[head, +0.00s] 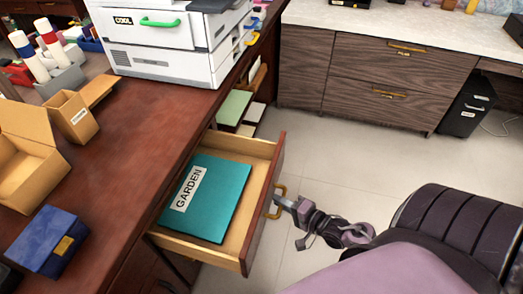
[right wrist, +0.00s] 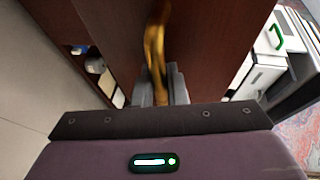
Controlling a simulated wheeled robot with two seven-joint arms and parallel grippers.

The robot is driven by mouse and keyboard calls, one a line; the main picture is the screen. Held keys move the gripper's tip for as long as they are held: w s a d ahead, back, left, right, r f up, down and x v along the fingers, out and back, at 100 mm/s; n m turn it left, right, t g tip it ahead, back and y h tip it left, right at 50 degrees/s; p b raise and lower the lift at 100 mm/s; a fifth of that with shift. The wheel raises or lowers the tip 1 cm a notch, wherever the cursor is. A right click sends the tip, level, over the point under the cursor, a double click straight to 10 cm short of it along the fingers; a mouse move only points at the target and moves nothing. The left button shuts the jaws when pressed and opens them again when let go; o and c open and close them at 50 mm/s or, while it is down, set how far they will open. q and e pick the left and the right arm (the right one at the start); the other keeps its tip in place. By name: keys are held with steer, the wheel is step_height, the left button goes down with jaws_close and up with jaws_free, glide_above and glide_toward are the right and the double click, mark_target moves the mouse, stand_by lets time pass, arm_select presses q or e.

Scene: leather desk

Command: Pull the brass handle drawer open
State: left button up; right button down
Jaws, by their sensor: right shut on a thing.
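The wooden drawer (head: 262,153) stands pulled out from the reddish-brown desk (head: 150,110) in the head view. A teal folder labelled GARDEN (head: 222,200) lies flat inside it. The brass handle (head: 280,191) is on the drawer's dark front. My right gripper (head: 281,203) is at the handle, reaching in from the right. In the right wrist view the brass handle (right wrist: 155,50) runs down between the gripper's fingers (right wrist: 160,90), which are shut on it. My left gripper is not in view.
A white printer (head: 165,50) with a green handle stands on the desk. Open cardboard boxes (head: 30,150) and a blue box (head: 47,240) are on the desk at left. The tiled floor (head: 330,150) between is clear.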

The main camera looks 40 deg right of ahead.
steer(key=s+d, duration=0.1)
steer(key=s+d+p, duration=0.1)
steer(key=s, duration=0.1)
steer(key=shift+s+d, duration=0.1)
steer(key=shift+d, duration=0.2)
steer(key=c, duration=1.5)
jaws_free()
steer(key=shift+o, duration=0.2)
steer(key=shift+s, duration=0.1)
steer(key=v, duration=0.7)
steer(key=shift+s, duration=0.3)
steer(key=shift+d, duration=0.1)
